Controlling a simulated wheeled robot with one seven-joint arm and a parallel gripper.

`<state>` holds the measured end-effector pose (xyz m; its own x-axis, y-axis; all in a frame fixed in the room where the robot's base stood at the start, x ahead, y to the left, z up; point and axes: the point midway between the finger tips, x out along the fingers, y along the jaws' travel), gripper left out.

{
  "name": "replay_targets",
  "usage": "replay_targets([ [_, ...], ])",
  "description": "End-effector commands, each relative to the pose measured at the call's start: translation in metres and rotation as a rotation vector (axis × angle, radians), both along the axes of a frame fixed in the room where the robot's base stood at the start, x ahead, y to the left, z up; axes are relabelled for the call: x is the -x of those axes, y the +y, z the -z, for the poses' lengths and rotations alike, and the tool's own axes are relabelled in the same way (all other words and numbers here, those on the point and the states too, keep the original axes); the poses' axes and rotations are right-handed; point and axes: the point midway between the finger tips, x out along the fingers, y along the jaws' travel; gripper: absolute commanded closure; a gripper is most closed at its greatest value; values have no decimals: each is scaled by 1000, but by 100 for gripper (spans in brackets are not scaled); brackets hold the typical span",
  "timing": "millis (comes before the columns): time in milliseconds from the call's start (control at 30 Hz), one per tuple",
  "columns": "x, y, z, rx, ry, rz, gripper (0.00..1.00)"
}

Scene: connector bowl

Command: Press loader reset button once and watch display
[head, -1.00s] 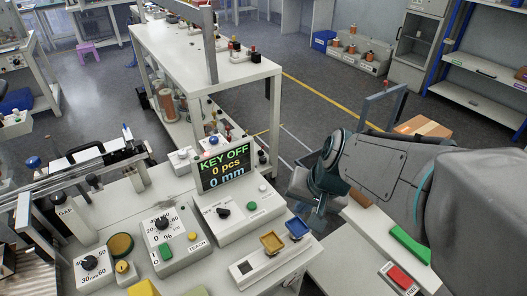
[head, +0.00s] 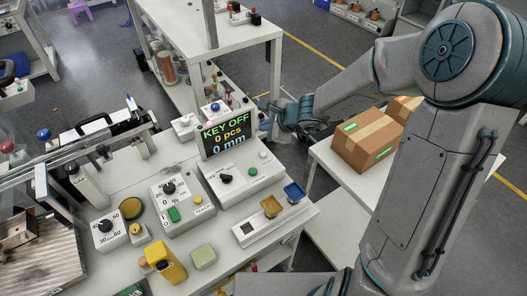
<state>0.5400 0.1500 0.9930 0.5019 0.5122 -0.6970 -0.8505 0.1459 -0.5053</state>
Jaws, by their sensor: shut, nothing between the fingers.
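The display (head: 225,136) stands upright at the back of the loader's control box and reads "KEY OFF", "0 pcs", "0 mm". The control box (head: 234,193) below it has a black rotary switch (head: 226,178), a green button (head: 252,171) and a small white button (head: 263,155). Which one is the reset button cannot be read. My gripper (head: 277,112) is shut and empty, beyond and to the right of the display, apart from all the buttons. Its fingertips are small and hard to make out.
A dial box (head: 182,219) with green and yellow buttons stands left of the control box. A cardboard box (head: 366,147) lies on the right-hand table. A tall white bench (head: 205,45) stands behind the display.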

Motion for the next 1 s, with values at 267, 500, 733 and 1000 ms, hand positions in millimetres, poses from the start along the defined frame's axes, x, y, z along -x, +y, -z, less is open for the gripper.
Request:
replay_targets([
  [267,0,0,1,1,-1,-1,100],
  [500,0,0,15,2,-2,-2,100],
  [733,0,0,43,1,-1,-3,100],
  [1000,1,0,76,2,-3,-4,100],
])
